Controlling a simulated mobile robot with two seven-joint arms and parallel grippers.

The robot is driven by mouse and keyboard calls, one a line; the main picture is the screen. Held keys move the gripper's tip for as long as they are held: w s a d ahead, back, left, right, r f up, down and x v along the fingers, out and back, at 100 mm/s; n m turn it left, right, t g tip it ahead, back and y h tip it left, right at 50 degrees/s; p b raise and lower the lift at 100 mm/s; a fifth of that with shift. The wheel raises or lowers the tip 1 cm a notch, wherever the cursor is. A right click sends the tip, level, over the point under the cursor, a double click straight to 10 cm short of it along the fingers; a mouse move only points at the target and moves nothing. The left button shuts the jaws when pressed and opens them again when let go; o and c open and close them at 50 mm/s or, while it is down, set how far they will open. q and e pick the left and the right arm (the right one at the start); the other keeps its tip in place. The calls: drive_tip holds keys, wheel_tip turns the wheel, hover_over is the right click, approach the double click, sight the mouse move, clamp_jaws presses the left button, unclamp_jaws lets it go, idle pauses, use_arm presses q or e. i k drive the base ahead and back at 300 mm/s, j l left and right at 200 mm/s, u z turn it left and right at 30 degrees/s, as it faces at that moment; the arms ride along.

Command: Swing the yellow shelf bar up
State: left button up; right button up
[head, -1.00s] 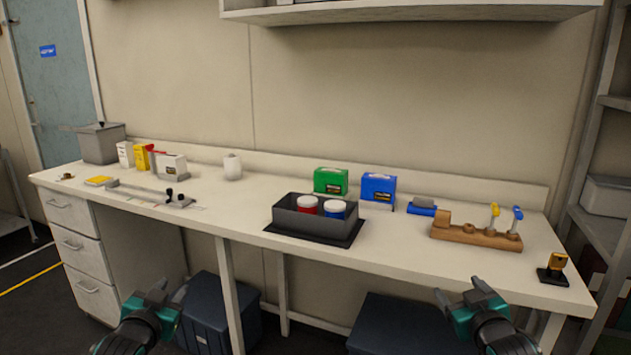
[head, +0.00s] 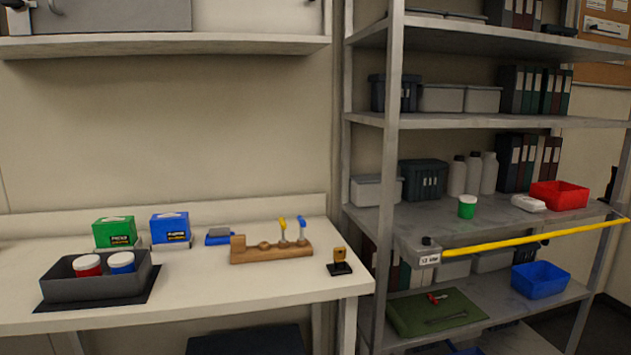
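The yellow shelf bar (head: 530,239) runs across the front of the grey metal shelf rack (head: 392,150) on the right. It lies nearly level, rising slightly to the right, just below the shelf that holds the red bin. Its left end meets a grey bracket (head: 421,249) with a white label and a dark knob (head: 427,241) on the front left post. Its right end reaches the right post near the picture edge. Neither of my grippers shows in the head view now.
The white bench (head: 200,286) fills the lower left, with a dark tray (head: 66,291) and wooden holder (head: 270,253).

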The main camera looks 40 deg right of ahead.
sight(544, 238)
drive_tip(key=z, duration=2.05)
drive_tip(key=i+l+z, duration=0.1)
drive_tip(key=i+l, duration=0.2)
drive_tip(key=i, duration=0.35)
drive_tip(key=i+l+z, duration=0.1)
drive_tip(key=i+l, duration=0.15)
drive_tip(key=i, duration=0.4)
drive_tip(key=i+l+z, duration=0.15)
drive_tip(key=i, duration=0.55)
drive_tip(key=i+l+z, duration=0.1)
drive_tip(key=i, duration=0.55)
